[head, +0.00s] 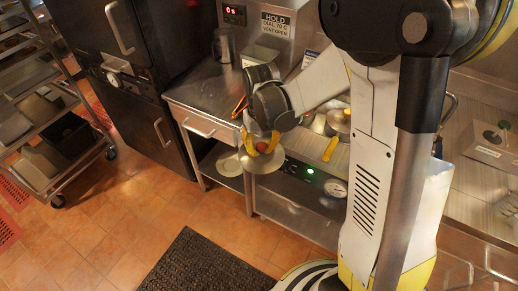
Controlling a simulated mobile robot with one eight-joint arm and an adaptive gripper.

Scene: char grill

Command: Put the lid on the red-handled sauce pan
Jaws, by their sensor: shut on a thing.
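My gripper (262,146) hangs in the middle of the head view, in front of the counter's front edge. Its yellow fingers are shut on the red knob of a round pale metal lid (264,164). The lid hangs below the fingers, roughly level and clear of the counter. An orange-red looped piece (239,107) shows on the counter just left of my gripper. It may be the handle of the red-handled sauce pan, but my wrist hides what lies behind it, so I cannot tell. No red-handled pan body is clearly visible.
A pan with a yellow handle (330,149) sits on the grill right of my gripper. A steel counter (205,88) has bare room at left. A round plate-like thing (229,163) lies on the lower shelf. A dark floor mat (205,262) lies in front.

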